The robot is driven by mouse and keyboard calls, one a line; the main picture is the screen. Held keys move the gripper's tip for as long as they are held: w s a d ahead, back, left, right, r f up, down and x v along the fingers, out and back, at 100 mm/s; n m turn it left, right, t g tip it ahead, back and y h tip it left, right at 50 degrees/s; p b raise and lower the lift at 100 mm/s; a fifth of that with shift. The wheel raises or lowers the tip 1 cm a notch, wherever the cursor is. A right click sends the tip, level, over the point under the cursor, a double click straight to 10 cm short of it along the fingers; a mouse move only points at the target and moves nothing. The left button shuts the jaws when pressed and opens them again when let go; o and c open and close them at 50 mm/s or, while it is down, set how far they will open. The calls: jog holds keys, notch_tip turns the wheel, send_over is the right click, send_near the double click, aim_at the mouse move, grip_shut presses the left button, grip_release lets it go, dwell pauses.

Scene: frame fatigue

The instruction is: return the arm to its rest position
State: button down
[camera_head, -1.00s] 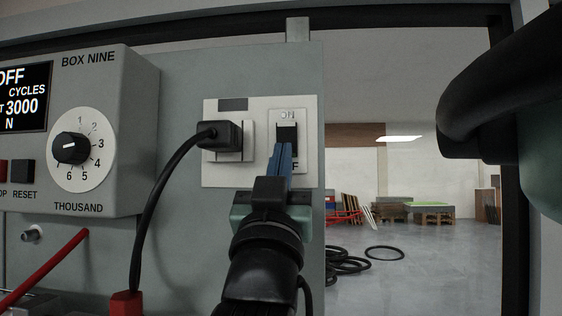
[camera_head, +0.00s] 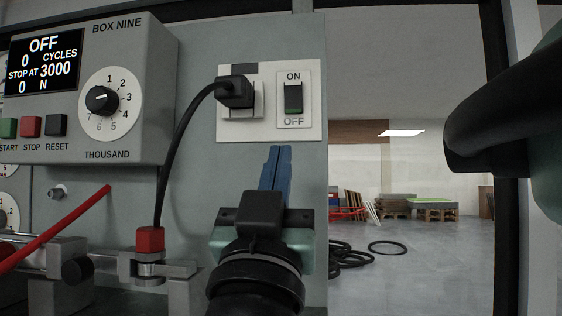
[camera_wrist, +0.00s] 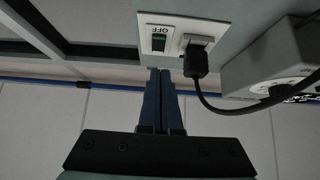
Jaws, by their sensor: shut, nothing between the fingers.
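My gripper (camera_head: 276,168) is in the lower middle of the head view, its blue fingers pressed together with nothing between them. It points up at the grey panel, below the wall plate and apart from the switch. In the wrist view my gripper (camera_wrist: 164,75) also shows its fingers closed, with the switch (camera_wrist: 158,43) just past the tips. In the head view the rocker switch (camera_head: 293,98) sits between the labels ON above and OFF below. A black plug (camera_head: 237,92) sits in the socket left of the switch.
The grey control box (camera_head: 88,95) stands at the left, its display (camera_head: 43,62) reading OFF. A black cable (camera_head: 178,150) runs from the plug to a red connector (camera_head: 150,240). A red rod (camera_head: 60,228) crosses at lower left. Open floor (camera_head: 430,270) lies at the right.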

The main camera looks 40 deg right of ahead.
jog(key=s+a+f+n+t+y, duration=0.1)
jog(key=a+n+t+y, duration=0.4)
jog(key=a+y, duration=0.5)
jog(key=s+a+f+n+t+y, duration=0.1)
jog(key=a+n+t+y, duration=0.4)
jog(key=a+y, duration=0.5)
jog(key=a, duration=0.5)
jog(key=shift+s+a+f+t, duration=0.2)
jog(key=shift+a+f+t, duration=0.05)
jog(key=shift+t, duration=0.05)
